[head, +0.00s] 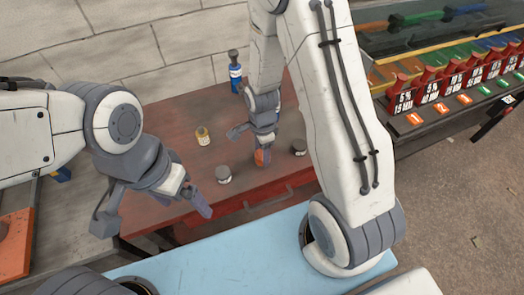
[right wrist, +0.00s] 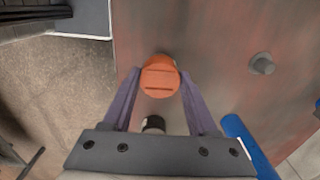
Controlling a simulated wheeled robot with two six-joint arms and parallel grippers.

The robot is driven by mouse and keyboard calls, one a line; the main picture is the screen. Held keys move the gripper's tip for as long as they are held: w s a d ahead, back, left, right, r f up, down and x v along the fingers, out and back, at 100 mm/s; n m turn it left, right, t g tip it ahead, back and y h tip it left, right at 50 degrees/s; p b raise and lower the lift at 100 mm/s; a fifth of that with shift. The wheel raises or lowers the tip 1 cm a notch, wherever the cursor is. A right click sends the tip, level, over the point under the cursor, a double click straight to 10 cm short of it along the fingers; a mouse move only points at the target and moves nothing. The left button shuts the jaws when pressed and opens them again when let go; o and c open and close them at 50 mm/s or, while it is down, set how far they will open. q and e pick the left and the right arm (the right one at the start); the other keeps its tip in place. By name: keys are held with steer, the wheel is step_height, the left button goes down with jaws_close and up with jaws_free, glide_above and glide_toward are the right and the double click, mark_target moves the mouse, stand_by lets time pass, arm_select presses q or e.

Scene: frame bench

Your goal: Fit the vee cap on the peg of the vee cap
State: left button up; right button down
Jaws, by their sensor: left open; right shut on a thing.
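An orange cap (right wrist: 160,77) with lines across its face is held between the fingertips of my right gripper (right wrist: 158,88). In the head view the orange cap (head: 262,157) shows just below my right gripper (head: 261,146), over the red bench. I take it for the vee cap; its vee is not clear. A short grey peg-like piece (right wrist: 262,63) stands apart to the right in the right wrist view; I cannot tell whether it is the vee cap's peg. My left gripper (head: 151,214) is open and empty, over the bench's front left.
On the red bench (head: 170,120) stand a blue bottle (head: 235,72), a yellow jar (head: 203,136) and two dark-topped small pieces, one at front left (head: 223,175) and one at right (head: 298,147). A rack of red bins (head: 430,88) stands at the right.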

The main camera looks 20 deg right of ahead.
steer(key=shift+f+b, duration=0.75)
steer(key=shift+f, duration=0.35)
steer(key=shift+c, duration=0.5)
jaws_free()
steer(key=shift+r, duration=0.1)
step_height(320, 180, up, 10)
steer(key=shift+r, duration=0.2)
steer(key=shift+f, duration=0.1)
